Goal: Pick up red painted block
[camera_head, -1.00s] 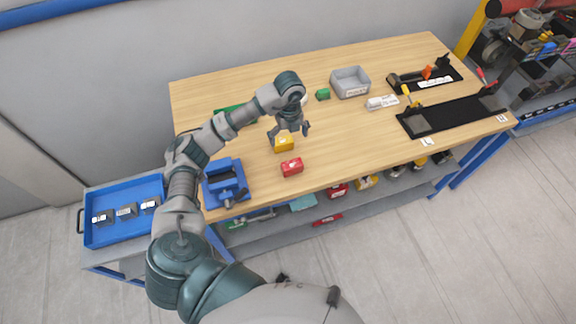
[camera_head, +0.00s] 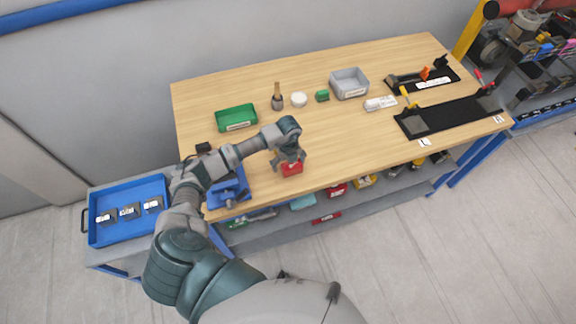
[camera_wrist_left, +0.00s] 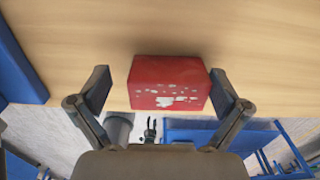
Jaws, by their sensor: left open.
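The red painted block (camera_head: 291,170) lies on the wooden workbench near its front edge, partly covered by my left gripper in the head view. My left gripper (camera_head: 290,163) is open and low over the block. In the left wrist view the red block (camera_wrist_left: 168,75), with pale chipped spots on its near face, sits between the two spread fingers (camera_wrist_left: 161,92). I do not make out my right gripper.
A blue vise (camera_head: 230,190) stands left of the block. A green tray (camera_head: 236,117), a brush (camera_head: 277,98), a white round item (camera_head: 299,99), a green block (camera_head: 322,96) and a grey bin (camera_head: 349,83) are farther back. Bench to the block's right is clear.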

